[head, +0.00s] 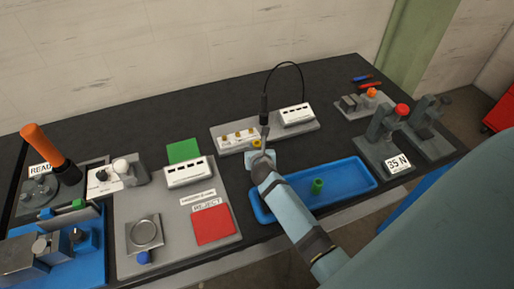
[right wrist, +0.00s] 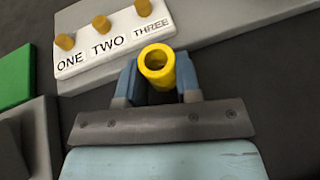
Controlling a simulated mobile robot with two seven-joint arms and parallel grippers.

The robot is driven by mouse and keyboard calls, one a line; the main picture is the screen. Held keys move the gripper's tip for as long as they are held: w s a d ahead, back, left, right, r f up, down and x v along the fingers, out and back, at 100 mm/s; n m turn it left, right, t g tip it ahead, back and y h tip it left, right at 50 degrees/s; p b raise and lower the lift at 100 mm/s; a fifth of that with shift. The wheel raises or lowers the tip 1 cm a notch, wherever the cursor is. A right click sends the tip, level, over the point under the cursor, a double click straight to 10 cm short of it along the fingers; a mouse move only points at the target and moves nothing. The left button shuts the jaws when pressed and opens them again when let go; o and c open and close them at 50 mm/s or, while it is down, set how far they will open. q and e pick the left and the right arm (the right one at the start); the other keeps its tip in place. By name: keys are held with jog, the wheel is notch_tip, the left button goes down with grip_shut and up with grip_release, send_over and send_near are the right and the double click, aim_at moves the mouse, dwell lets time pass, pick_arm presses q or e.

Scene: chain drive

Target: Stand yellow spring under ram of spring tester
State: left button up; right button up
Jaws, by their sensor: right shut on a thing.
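My right gripper (head: 259,150) is shut on the yellow spring (head: 256,143), near the front edge of the grey plate at the back. In the right wrist view the spring (right wrist: 157,67) is a hollow yellow cylinder between the two blue-grey fingers (right wrist: 158,85), its open end toward the camera. A grey stand with a red knob and a "35 N" label (head: 397,164), which looks like the spring tester, stands at the right. Its ram and the space under it are too small to make out. My left gripper is not in view.
A blue tray (head: 345,169) holding a green piece (head: 318,186) lies between my right gripper and the stand. A rack marked ONE, TWO, THREE (right wrist: 105,42) is just beyond the gripper. A cabled probe (head: 264,108) rises behind it. Another grey stand (head: 430,130) is at far right.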

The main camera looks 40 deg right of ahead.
jog(key=shift+r, duration=0.1)
notch_tip(320, 180, up, 20)
jog(key=p, duration=0.2)
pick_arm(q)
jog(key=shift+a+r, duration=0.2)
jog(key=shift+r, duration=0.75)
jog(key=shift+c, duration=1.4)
pick_arm(e)
jog(key=s+a+n+t+y, duration=0.1)
jog(key=s+a+n+y, duration=0.4)
jog(key=s+a, duration=0.5)
jog(key=shift+s+a+r+y, duration=0.2)
jog(key=shift+a+r+y, duration=0.3)
jog(key=shift+a, duration=0.35)
